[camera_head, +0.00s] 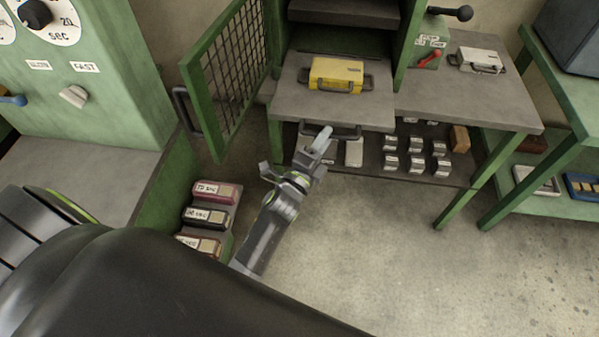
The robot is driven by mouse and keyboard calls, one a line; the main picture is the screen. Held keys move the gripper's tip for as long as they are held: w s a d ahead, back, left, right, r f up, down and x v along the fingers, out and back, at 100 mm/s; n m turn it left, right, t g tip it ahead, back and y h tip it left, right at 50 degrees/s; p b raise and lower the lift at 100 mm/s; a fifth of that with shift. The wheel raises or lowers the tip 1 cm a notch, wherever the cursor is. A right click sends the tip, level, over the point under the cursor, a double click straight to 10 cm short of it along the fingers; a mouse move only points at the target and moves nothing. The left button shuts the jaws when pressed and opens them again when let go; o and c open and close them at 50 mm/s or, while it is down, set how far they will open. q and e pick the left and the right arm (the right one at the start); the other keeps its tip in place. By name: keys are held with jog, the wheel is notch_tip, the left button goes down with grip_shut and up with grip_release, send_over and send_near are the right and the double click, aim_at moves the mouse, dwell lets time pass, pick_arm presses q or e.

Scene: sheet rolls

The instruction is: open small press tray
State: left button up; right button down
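A yellow case (336,74) with a dark handle lies on the plate. The finger gap is hidden by the viewing angle. My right gripper is out of view.
A green mesh door (230,75) stands open at the left. Labelled blocks (208,218) sit low beside my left arm. A white case (479,61) and a red lever (427,58) are at the right. Several small blocks (416,150) fill the lower shelf. The floor at right is clear.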

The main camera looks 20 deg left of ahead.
pick_arm(q)
jog(key=b+v, duration=0.1)
jog(key=v, duration=1.4)
jog(key=shift+s, duration=0.1)
